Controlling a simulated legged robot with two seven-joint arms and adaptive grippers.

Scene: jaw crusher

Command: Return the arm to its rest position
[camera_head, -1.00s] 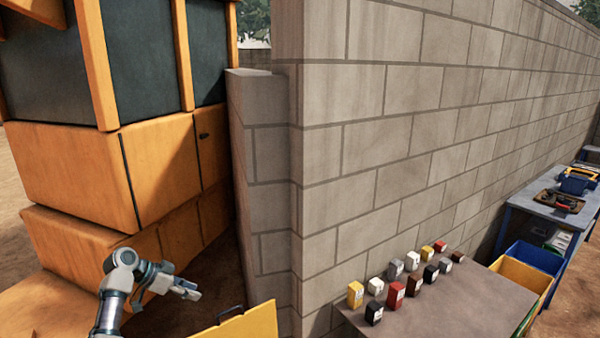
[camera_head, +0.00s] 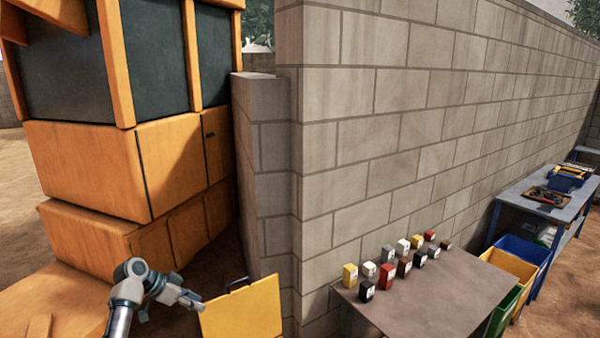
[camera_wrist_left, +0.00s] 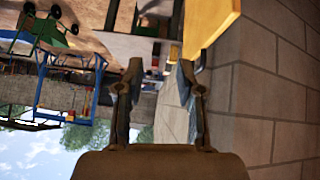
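My left arm comes in at the lower left of the head view, bent at a joint. My left gripper (camera_head: 192,300) points right, close to the left edge of a yellow panel with a dark handle (camera_head: 242,310). In the left wrist view the two fingers of the left gripper (camera_wrist_left: 161,70) stand apart with nothing between them. The yellow panel also shows at the top of that view (camera_wrist_left: 205,25), beyond the right finger. I cannot tell whether the gripper touches the panel. My right gripper is not in view.
An orange machine (camera_head: 90,170) stands at the left, beside a grey block wall (camera_head: 400,120). A grey table (camera_head: 450,290) with several small coloured blocks stands at the lower right. Yellow (camera_head: 510,265) and blue bins and a blue table (camera_head: 515,190) with tools lie beyond.

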